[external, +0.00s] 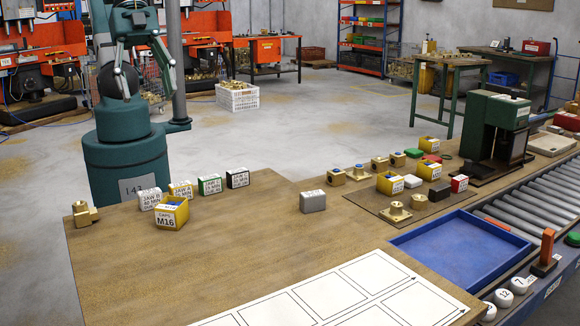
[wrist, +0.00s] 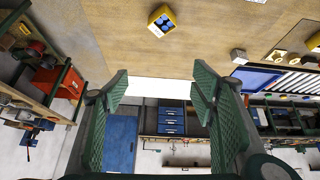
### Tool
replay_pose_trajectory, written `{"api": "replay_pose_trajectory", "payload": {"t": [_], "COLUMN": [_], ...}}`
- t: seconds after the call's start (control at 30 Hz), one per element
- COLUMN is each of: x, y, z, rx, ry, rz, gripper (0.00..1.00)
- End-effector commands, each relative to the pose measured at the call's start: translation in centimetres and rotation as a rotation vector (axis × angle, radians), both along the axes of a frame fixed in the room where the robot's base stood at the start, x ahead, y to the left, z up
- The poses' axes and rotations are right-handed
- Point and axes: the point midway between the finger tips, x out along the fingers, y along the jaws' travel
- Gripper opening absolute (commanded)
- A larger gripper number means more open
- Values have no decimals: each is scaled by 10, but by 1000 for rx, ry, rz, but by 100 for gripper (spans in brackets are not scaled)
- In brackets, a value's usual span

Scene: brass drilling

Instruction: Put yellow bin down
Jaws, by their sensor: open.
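A yellow bin (external: 171,214) labelled CAPS M16, with blue caps inside, stands upright on the left part of the wooden table (external: 250,240). A yellow bin with blue round pieces (wrist: 162,20) shows at the top middle of the wrist view, apart from my fingers. My gripper (external: 145,68) is raised above and behind the table at the upper left of the external view. In the wrist view my gripper (wrist: 160,84) has its two green fingers spread wide with nothing between them. More yellow bins (external: 390,183) stand at the right, around a brown mat.
Labelled boxes in white (external: 149,198), yellow (external: 181,190), green (external: 210,184) and black (external: 237,178) stand behind the M16 bin. A brass fitting (external: 85,213) is left. A blue tray (external: 462,250) and white outlined sheet (external: 345,297) lie right. The table's middle is clear.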

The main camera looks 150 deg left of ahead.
Motion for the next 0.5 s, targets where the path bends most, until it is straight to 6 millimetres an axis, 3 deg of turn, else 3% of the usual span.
{"api": "replay_pose_trajectory", "payload": {"t": [0.5], "x": [-8], "y": [0], "z": [7], "rx": [33], "ry": [-45], "rz": [-48], "gripper": [57]}}
